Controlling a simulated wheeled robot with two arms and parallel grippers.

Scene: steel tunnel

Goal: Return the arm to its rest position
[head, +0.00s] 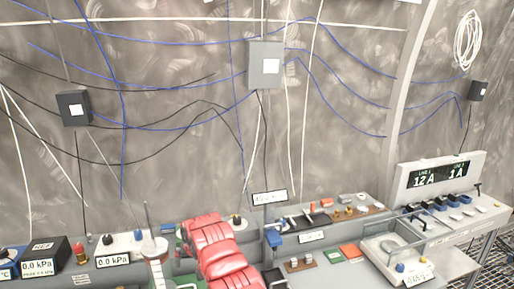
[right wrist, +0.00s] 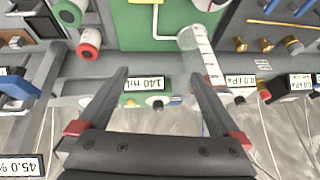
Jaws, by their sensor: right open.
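My right gripper (right wrist: 159,75) shows in the right wrist view with its two dark fingers wide apart. Nothing is between the fingers. They hang over the bench, near a small "140 ml" display (right wrist: 145,85) and a clear graduated cylinder (right wrist: 203,60). In the head view a red segmented form (head: 222,250), which looks like my right arm, reaches in from the bottom middle over the bench. The fingertips cannot be made out there. My left gripper is in neither view.
A scale (head: 395,255) and a "12 A / 1 A" panel (head: 440,174) stand at right. Pressure displays (head: 115,261) stand at left. A green panel (right wrist: 150,25), a red-ended roll (right wrist: 89,44) and brass fittings (right wrist: 265,46) lie around the gripper. Cables cross the steel wall behind.

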